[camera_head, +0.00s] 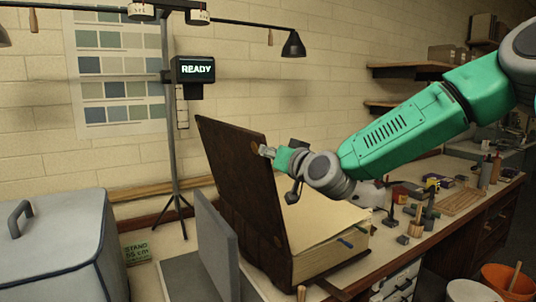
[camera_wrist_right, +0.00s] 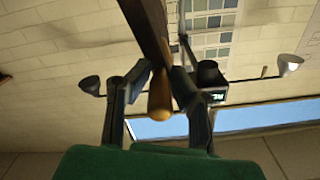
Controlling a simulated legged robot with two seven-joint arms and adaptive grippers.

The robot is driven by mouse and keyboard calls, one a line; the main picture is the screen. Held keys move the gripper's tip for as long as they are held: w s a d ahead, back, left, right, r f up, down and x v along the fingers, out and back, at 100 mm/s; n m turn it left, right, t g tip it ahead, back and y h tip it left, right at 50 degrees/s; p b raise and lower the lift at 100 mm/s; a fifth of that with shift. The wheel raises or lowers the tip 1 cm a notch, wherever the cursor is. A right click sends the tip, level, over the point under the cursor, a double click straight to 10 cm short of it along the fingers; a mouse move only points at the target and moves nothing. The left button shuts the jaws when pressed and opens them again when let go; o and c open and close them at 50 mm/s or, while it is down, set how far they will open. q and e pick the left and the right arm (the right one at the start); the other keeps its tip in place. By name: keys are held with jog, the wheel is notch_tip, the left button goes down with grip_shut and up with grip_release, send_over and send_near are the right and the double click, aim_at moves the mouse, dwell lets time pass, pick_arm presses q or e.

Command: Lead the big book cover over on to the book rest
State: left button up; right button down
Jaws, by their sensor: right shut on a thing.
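The big book lies on the bench with its pale page block (camera_head: 325,225) bare. Its dark brown cover (camera_head: 235,180) stands raised, leaning left away from the pages. My right gripper (camera_head: 267,152) is at the cover's upper right edge. In the right wrist view my right gripper (camera_wrist_right: 160,88) is shut on a tan rounded tab (camera_wrist_right: 160,100) at the end of the cover's dark edge (camera_wrist_right: 147,25). My left gripper is not in view.
A grey lidded box (camera_head: 60,245) stands at the left front. A lamp stand (camera_head: 173,130) with a READY display (camera_head: 194,69) rises behind the cover. Small tools and bottles (camera_head: 425,205) crowd the bench to the right. An orange bucket (camera_head: 508,280) is at the lower right.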

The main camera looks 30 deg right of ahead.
jog(key=c, duration=1.5)
grip_release()
jog(key=shift+o, duration=0.2)
jog(key=shift+s, duration=0.1)
jog(key=s, duration=1.1)
jog(key=shift+s+d, duration=0.3)
jog(key=shift+s, duration=0.05)
jog(key=shift+f, duration=0.1)
